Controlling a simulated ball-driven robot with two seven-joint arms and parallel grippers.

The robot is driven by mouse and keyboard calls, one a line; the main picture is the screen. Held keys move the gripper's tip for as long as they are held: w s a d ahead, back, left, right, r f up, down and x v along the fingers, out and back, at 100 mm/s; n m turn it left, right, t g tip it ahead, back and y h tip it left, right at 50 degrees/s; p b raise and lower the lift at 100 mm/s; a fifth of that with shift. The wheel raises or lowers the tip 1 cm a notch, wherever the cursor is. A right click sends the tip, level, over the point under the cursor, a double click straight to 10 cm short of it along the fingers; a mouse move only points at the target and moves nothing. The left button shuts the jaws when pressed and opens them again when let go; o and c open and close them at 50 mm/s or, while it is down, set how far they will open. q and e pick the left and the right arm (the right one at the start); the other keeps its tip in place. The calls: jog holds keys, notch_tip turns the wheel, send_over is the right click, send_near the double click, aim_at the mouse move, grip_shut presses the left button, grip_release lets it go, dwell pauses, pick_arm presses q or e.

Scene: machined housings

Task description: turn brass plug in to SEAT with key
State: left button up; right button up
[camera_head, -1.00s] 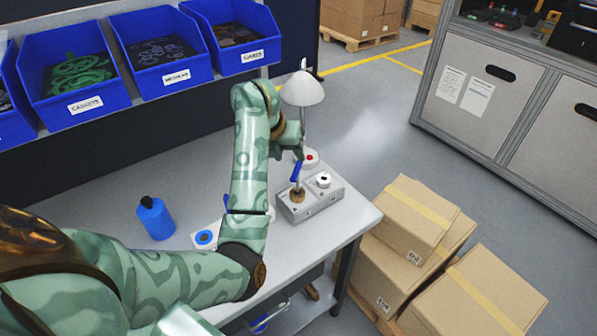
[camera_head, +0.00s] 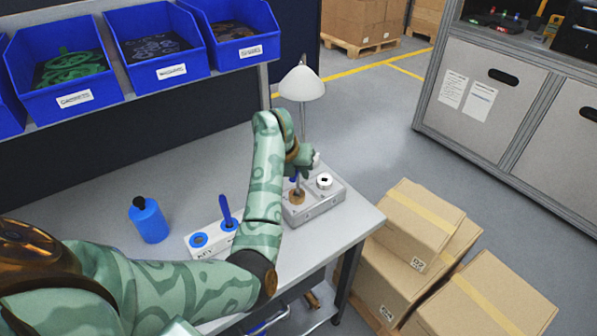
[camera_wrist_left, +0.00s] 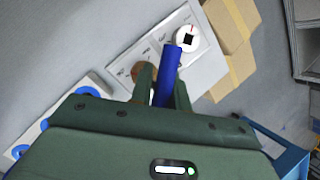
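The grey machined housing (camera_head: 318,208) sits near the bench's right end. The brass plug (camera_head: 297,196) is on its left part; it also shows as a brown disc in the wrist view (camera_wrist_left: 138,73). A white round dial with a black square (camera_head: 324,181) is beside it. My left gripper (camera_head: 295,178) is low over the plug. In the wrist view its fingers (camera_wrist_left: 164,88) close around the blue handle of a key (camera_wrist_left: 168,72). The key's lower end is hidden, so its engagement with the plug cannot be told. My right gripper is out of view.
A white key stand (camera_head: 211,247) holds another blue-handled key (camera_head: 227,211). A blue bottle (camera_head: 149,221) stands left of it. A lamp (camera_head: 303,86) rises behind the housing. Blue bins (camera_head: 60,95) line the back; cartons (camera_head: 420,225) stack beyond the bench's right edge.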

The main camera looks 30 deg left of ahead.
pick_arm(q)
grip_shut()
jog(key=shift+s+r+m+h+p, duration=0.1)
jog(key=shift+r+m+h+p, duration=0.15)
jog(key=shift+m+p, duration=0.3)
jog(key=shift+f+m+h, duration=0.1)
jog(key=shift+m+h, duration=0.25)
jog(key=shift+m, duration=0.3)
jog(key=shift+f, duration=0.2)
jog(key=shift+m, duration=0.3)
jog(key=shift+r+m+g+h+p, duration=0.15)
jog(key=shift+m+g+h+p, duration=0.3)
jog(key=shift+m+p, duration=0.4)
jog(key=shift+m, duration=0.35)
jog(key=shift+d+f, duration=0.1)
jog(key=shift+f, duration=0.1)
